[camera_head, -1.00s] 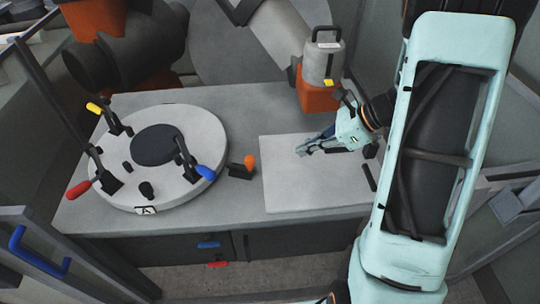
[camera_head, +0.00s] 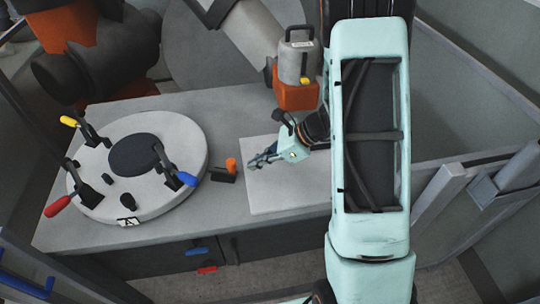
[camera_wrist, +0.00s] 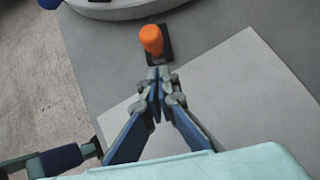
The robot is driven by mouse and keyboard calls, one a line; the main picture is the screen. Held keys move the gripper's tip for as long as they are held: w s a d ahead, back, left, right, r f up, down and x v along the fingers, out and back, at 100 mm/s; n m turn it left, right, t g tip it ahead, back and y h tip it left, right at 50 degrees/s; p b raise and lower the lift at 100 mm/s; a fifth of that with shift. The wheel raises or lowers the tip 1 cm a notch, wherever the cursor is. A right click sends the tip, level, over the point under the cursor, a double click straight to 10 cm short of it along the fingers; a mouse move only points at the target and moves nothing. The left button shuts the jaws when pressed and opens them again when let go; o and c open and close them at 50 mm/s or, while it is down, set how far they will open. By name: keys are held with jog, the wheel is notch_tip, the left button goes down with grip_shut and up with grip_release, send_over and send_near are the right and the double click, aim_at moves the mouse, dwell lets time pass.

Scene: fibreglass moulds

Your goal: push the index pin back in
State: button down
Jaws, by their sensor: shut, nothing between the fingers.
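The index pin (camera_head: 231,164) shows as an orange knob on a small black block, at the right edge of the round turntable (camera_head: 190,130). In the wrist view the orange knob (camera_wrist: 151,38) stands straight ahead of the fingertips, with its black block (camera_wrist: 165,56) partly behind it. My gripper (camera_head: 252,163) is shut and empty, just right of the knob in the head view. In the wrist view my fingertips (camera_wrist: 158,86) are apart from the knob by a small gap. How far the pin sticks out cannot be told.
The turntable carries clamps with yellow (camera_head: 69,122), red (camera_head: 57,206) and blue (camera_head: 187,179) handles; the blue one is nearest the knob. A pale flat sheet (camera_head: 280,195) lies under my gripper. A grey canister on an orange block (camera_head: 296,95) stands at the back.

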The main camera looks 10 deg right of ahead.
aim_at(235, 161)
jog(key=shift+w+a+r, duration=0.1)
jog(key=shift+w+a, duration=0.15)
jog(key=shift+a, duration=0.45)
jog(key=shift+w+a+r, duration=0.1)
jog(key=shift+w+a, duration=0.15)
jog(key=shift+a, duration=0.45)
jog(key=shift+f, duration=0.1)
jog(key=shift+w+a, duration=0.25)
jog(key=shift+a, duration=0.45)
jog(key=shift+w+a, duration=0.2)
jog(key=shift+a, duration=0.5)
jog(key=shift+d, duration=0.1)
jog(key=shift+d, duration=0.3)
jog(key=d, duration=0.1)
jog(key=s+d, duration=0.1)
jog(key=shift+d+b, duration=0.3)
jog(key=shift+d, duration=0.05)
jog(key=v, duration=1)
jog(key=shift+d, duration=0.3)
jog(key=shift+s, duration=0.1)
